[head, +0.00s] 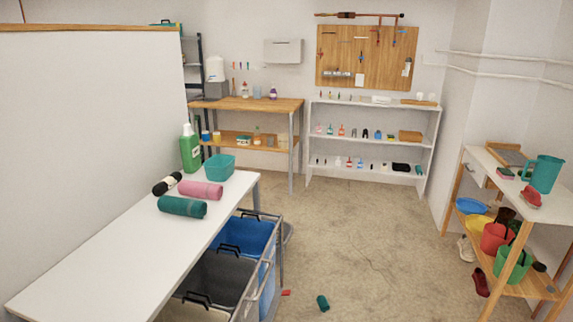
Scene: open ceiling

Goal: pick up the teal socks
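A small teal bundle (323,303), which looks like the rolled teal socks, lies on the concrete floor near the bottom centre of the head view. A larger dark teal roll (182,207), perhaps a towel, lies on the white table (110,252) at the left. It is too small in the picture to tell the exact make of the floor bundle. Neither of my grippers shows in the head view.
A pink roll (201,190), a black roll (167,184), a teal tub (219,167) and a green bottle (190,150) stand on the table. Blue (247,236) and grey bins sit beside it. A small red item (286,293) lies on the floor. The middle floor is clear.

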